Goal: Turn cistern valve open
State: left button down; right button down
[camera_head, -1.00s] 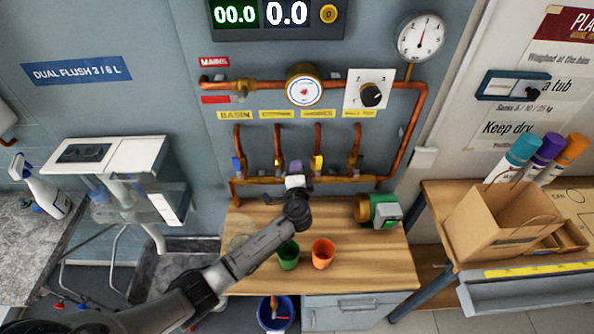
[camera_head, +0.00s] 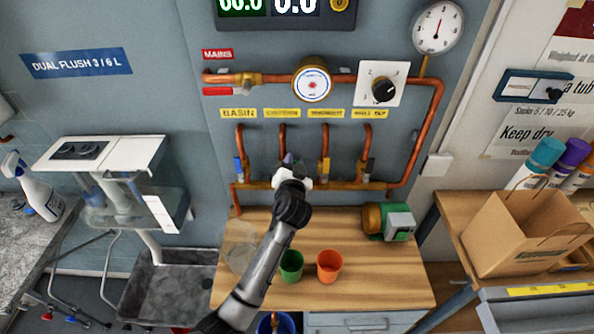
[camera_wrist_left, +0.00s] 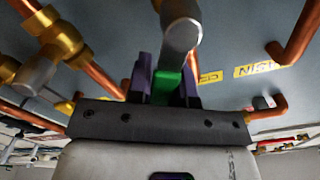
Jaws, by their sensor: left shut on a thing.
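The cistern valve is on the second copper drop pipe (camera_head: 283,140) from the left, under the yellow label (camera_head: 282,113). My left gripper (camera_head: 288,163) is in front of this pipe and hides most of the valve in the head view. In the left wrist view, its purple fingers (camera_wrist_left: 166,82) are shut on a green valve handle (camera_wrist_left: 167,86). A silver cylindrical valve part (camera_wrist_left: 182,32) shows just beyond the fingers. How far the handle is turned cannot be told. My right gripper is not in view.
The basin valve with a blue handle (camera_head: 239,168) is left of the gripper; a yellow-handled valve (camera_head: 324,168) is close on the right. Green (camera_head: 291,266) and orange (camera_head: 330,266) cups stand on the wooden bench (camera_head: 380,290) below, beside a green-and-brass device (camera_head: 388,221).

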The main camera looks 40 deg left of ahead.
pick_arm(q)
jog(key=shift+s+a+r+n+b, duration=0.25)
jog(key=shift+s+a+n, duration=0.2)
jog(key=shift+n, duration=0.75)
jog(key=shift+s+a+r+n+b, duration=0.1)
jog(key=shift+s+a+n+b, duration=0.25)
jog(key=shift+n, duration=0.85)
jog(key=shift+a, duration=0.1)
jog(key=c, duration=1)
grip_release()
